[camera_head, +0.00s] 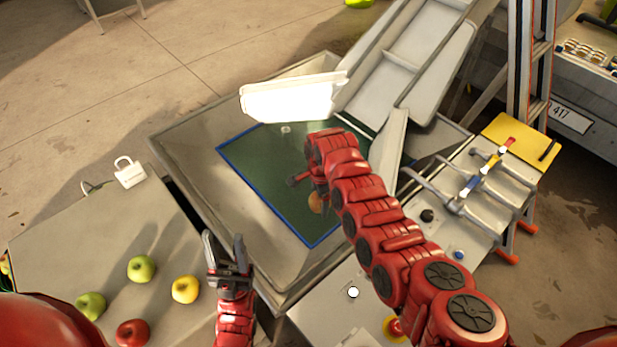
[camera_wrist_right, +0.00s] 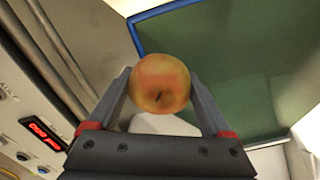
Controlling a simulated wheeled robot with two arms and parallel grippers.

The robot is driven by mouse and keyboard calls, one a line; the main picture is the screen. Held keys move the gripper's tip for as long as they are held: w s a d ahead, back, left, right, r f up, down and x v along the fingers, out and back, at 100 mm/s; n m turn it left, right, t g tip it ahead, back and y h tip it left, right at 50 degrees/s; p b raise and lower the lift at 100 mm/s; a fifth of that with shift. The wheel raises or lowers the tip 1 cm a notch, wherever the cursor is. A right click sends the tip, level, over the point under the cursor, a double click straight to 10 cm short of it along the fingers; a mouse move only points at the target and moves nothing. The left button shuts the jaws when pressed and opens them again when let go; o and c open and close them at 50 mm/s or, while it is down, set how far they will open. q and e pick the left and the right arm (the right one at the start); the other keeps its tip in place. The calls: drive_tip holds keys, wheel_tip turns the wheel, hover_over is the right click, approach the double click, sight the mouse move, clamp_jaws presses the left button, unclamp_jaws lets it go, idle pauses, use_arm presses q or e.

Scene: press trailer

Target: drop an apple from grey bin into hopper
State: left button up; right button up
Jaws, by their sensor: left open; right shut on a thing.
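A reddish-yellow apple (camera_wrist_right: 160,83) is held between the two fingers of my right gripper (camera_wrist_right: 160,100) in the right wrist view. In the head view the apple (camera_head: 316,203) shows partly behind my right gripper (camera_head: 306,190), over the hopper's green floor. The hopper (camera_head: 190,150) is a wide grey basin with sloping walls and a blue-edged green bottom. My left gripper (camera_head: 224,247) is open and empty, near the hopper's near left corner. I cannot make out a separate grey bin.
Two green apples (camera_head: 141,269), a yellow apple (camera_head: 185,289) and a red apple (camera_head: 132,333) lie on a grey surface (camera_head: 60,240) at left. A pale chute (camera_head: 400,70) meets the hopper's far side. A ladder (camera_head: 530,60) stands at right.

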drive_tip(key=shift+f, duration=0.65)
drive_tip(key=shift+r, duration=0.1)
drive_tip(key=o, duration=1.3)
wheel_tip(320, 180, up, 8)
drive_tip(key=shift+w+r+b, duration=0.15)
drive_tip(key=shift+b, duration=1)
wheel_tip(320, 180, up, 9)
drive_tip(key=p, duration=0.2)
